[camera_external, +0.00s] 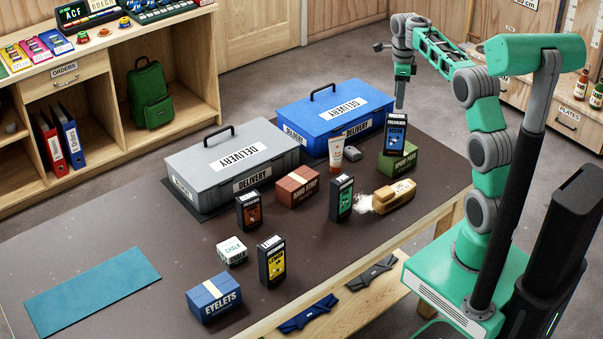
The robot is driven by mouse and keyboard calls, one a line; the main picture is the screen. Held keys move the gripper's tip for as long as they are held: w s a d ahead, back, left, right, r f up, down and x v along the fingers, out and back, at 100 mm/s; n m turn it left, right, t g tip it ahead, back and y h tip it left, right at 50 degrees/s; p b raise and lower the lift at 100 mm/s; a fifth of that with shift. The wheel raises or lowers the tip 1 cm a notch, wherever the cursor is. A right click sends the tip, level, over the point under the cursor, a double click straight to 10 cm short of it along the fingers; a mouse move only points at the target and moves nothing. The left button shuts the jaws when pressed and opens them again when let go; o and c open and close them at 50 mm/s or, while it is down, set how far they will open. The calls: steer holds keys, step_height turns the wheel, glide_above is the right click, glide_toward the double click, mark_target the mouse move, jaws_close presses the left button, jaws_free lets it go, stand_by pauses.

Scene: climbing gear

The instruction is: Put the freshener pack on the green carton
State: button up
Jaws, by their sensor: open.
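The green carton (398,165) lies on the dark table near its right side. A dark freshener pack with a blue label (395,134) stands upright at the carton and appears to rest on its top. My gripper (399,104) is directly above this pack, pointing down. It is open, and its fingertips are close to the pack's top edge. The finger gap is too small to see well, and whether the fingers touch the pack cannot be told. Similar dark packs stand elsewhere: one with a green label (341,198), one orange (249,211), one yellow (271,262).
A blue delivery box (300,108) and a grey delivery box (210,163) stand at the back. A tan brush-like item (395,196), a white tube (336,152), a red box (297,186), a chalk box (231,250) and an eyelets box (213,298) are nearby. The teal mat (92,291) is bare.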

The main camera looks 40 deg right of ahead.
steer(key=shift+a+r, duration=0.1)
steer(key=shift+r, duration=0.3)
steer(key=s+a+f+n+t, duration=0.2)
steer(key=s+a+n+t, duration=0.1)
steer(key=s+a+n, duration=1.3)
steer(key=s+a+f+n, duration=0.2)
steer(key=s+f+n, duration=0.3)
steer(key=n, duration=0.6)
steer(key=shift+s+f+t, duration=0.3)
steer(key=shift+s+f, duration=0.05)
